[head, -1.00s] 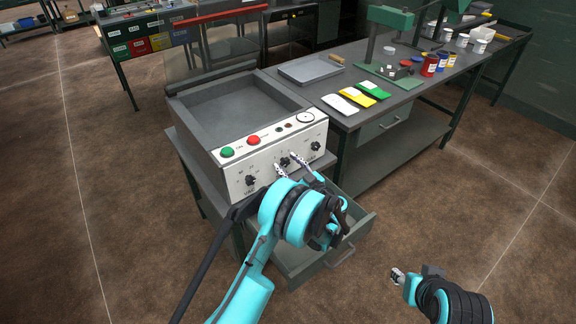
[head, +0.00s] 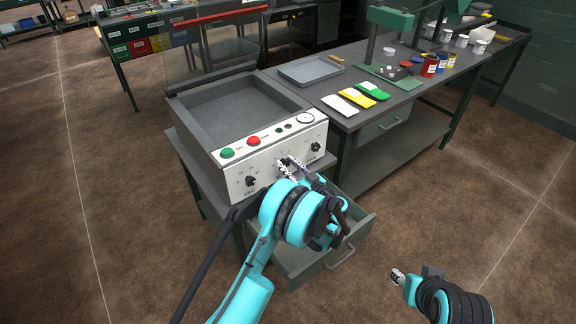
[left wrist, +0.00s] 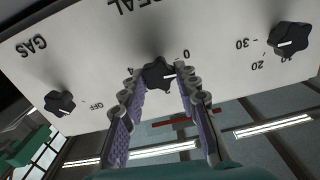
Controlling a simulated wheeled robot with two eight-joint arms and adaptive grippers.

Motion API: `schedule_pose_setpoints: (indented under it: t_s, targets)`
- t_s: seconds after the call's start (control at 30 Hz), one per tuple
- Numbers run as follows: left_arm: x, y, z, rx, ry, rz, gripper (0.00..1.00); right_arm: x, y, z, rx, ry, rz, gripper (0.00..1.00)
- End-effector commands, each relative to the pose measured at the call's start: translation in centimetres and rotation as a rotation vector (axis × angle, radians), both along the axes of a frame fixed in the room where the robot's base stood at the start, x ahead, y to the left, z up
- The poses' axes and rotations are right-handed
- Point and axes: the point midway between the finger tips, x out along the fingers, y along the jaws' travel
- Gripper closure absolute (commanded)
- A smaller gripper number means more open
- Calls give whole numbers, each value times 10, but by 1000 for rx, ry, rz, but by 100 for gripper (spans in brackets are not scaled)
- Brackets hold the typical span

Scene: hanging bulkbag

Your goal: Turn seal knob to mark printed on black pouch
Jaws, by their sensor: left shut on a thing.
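The black seal knob (left wrist: 158,73) is in the middle of the machine's white panel (head: 270,160), under the word SEAL, which appears upside down in the left wrist view. Its white pointer line points to the right in that view, near the 0; a 4 shows on its other side. My left gripper (head: 285,165) is shut on this knob, one finger on each side, and mostly hides it in the head view. It also shows in the left wrist view (left wrist: 160,90). My right gripper (head: 397,276) is at lower right, away from everything. I cannot make out a black pouch.
The gas knob (left wrist: 59,103) and another knob (left wrist: 289,38) flank the seal knob. White, yellow and green pouches (head: 357,97) lie on the bench beside a grey tray (head: 311,70). An open drawer (head: 335,255) sticks out below the machine.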

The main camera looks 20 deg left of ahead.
Motion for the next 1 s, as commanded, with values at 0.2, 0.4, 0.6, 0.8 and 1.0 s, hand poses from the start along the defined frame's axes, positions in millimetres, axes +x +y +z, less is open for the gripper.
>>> schedule_pose_setpoints:
  t_s: [0.2, 0.4, 0.6, 0.8, 1.0]
  targets:
    - [1, -1, 0, 126, 162, 0, 98, 0, 0, 0, 0, 0, 0, 60]
    - [1, -1, -1, 243, 311, 0, 98, 0, 0, 0, 0, 0, 0, 60]
    - [2, -2, -1, 360, 461, 0, 98, 0, 0, 0, 0, 0, 0, 60]
    - [2, -2, -2, 477, 611, 0, 98, 0, 0, 0, 0, 0, 0, 60]
    - [3, -2, -2, 593, 761, -1, 98, 0, 0, 0, 0, 0, 0, 60]
